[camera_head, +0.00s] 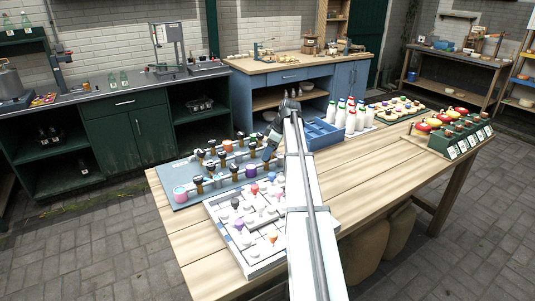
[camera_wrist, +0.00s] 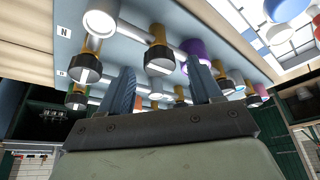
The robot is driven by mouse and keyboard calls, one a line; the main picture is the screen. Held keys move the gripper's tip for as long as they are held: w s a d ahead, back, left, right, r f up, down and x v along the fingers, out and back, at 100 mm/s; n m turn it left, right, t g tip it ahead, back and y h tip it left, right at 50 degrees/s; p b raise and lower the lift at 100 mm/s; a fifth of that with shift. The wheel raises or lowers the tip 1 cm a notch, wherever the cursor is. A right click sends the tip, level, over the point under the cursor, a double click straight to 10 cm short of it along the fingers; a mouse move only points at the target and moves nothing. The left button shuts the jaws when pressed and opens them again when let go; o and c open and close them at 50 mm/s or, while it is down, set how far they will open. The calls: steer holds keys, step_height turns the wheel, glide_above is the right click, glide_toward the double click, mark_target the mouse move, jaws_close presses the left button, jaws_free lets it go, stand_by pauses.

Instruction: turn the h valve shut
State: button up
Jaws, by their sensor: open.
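A blue-grey valve board (camera_head: 178,194) lies on the wooden table, carrying several valves with brass bodies, dark knobs and pipes with coloured ends. My gripper (camera_head: 268,150) is over the board's right end, seen small and partly behind my arm. In the wrist view my gripper (camera_wrist: 164,84) is open, with nothing between its two blue-grey ribbed fingers. A brass valve with a dark knob (camera_wrist: 160,62) shows just beyond the gap between the fingertips, apart from them as far as I can see. One board label (camera_wrist: 64,32) reads N; I cannot make out which valve is h.
A white tray of coloured pegs (camera_head: 254,268) lies in front of the board. A blue divided crate (camera_head: 325,139), white bottles (camera_head: 350,118) and a green labelled rack (camera_head: 462,141) stand to the right. The table's middle right is bare.

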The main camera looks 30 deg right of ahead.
steer(key=shift+w+a+f, duration=0.2)
steer(key=shift+f, duration=0.4)
steer(key=c, duration=1)
